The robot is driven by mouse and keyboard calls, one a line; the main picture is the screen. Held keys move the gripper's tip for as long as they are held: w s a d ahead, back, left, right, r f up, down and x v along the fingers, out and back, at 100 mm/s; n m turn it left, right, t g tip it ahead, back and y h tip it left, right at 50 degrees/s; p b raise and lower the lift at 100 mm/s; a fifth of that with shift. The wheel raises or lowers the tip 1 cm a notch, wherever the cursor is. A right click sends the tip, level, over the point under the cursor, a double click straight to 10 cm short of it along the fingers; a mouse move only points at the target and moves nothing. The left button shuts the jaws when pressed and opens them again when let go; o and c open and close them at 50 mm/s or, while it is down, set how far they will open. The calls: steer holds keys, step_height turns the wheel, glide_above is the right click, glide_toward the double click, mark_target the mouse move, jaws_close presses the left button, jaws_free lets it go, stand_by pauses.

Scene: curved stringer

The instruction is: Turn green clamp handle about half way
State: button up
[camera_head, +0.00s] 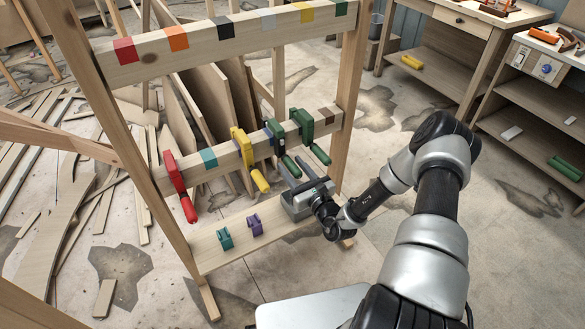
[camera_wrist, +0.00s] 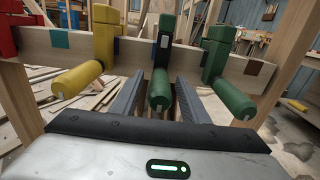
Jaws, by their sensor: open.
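Two clamps with green handles hang side by side on the middle rail. The left one, a green clamp with a dark jaw (camera_head: 273,135), has a green handle that points toward me in the wrist view (camera_wrist: 158,92). The right one is an all-green clamp (camera_head: 303,124); its handle (camera_wrist: 232,98) is to the right in the wrist view. My gripper (camera_head: 297,170) is open. In the wrist view its fingers (camera_wrist: 161,82) stand on either side of the left green handle, with gaps visible. The right green handle is outside the right finger.
A yellow clamp (camera_head: 241,150) hangs just left, its handle (camera_wrist: 77,79) beside my left finger. A red clamp (camera_head: 175,180) is farther left. Small teal (camera_head: 225,239) and purple (camera_head: 254,225) clamps sit on the lower shelf. Wooden posts frame the rack; the right post (camera_head: 350,80) is close to the green clamps.

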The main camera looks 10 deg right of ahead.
jaws_close()
steer(key=m+p, duration=0.2)
steer(key=m, duration=0.2)
steer(key=shift+m, duration=0.3)
steer(key=m+p, duration=0.1)
steer(key=m, duration=0.3)
steer(key=shift+m, duration=0.3)
steer(key=m, duration=0.4)
steer(key=shift+p, duration=0.4)
steer(key=shift+m, duration=2.3)
